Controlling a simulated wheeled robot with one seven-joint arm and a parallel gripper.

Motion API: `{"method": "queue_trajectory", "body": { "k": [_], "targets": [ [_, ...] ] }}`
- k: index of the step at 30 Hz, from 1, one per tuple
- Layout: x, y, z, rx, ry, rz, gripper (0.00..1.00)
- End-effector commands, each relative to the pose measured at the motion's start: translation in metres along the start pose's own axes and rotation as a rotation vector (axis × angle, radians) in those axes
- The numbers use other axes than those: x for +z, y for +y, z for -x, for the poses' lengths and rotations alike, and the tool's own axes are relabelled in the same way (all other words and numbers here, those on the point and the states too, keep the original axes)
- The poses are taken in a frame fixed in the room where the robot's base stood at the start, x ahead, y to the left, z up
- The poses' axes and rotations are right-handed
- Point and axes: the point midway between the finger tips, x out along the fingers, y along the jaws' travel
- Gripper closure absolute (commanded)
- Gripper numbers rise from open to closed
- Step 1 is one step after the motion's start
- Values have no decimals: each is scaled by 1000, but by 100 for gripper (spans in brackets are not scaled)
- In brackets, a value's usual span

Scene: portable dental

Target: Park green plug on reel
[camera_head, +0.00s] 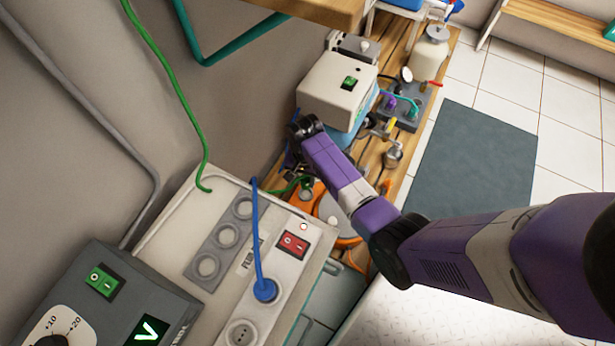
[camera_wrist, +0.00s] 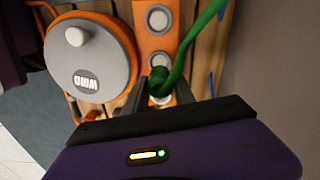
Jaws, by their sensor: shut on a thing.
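The orange cable reel (camera_wrist: 118,20) lies on the slatted wood, with a grey disc marked WIND (camera_wrist: 90,62) and a column of round pale sockets (camera_wrist: 158,20). My gripper (camera_wrist: 158,94) is shut on the green plug (camera_wrist: 160,82), at the lower end of that column. The green cable (camera_wrist: 205,20) rises from the plug to the upper right. I cannot tell whether the plug sits in a socket or just above it. In the head view the reel (camera_head: 309,199) is partly behind my arm, and my fingers are hidden.
A socket panel (camera_head: 265,225) with a blue plug (camera_head: 265,290) and a red switch (camera_head: 293,243) stands in front of the reel. A cream machine (camera_head: 338,88) stands behind it on the wooden bench. A grey wall is close on the left. A dark mat (camera_head: 475,165) lies on the floor.

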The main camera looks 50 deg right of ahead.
Motion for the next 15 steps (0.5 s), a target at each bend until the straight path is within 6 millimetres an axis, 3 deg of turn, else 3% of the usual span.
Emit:
{"method": "queue_trajectory", "body": {
  "k": [15],
  "targets": [
    [0, 0, -50, 0, 0, -1, 100]
  ]
}}
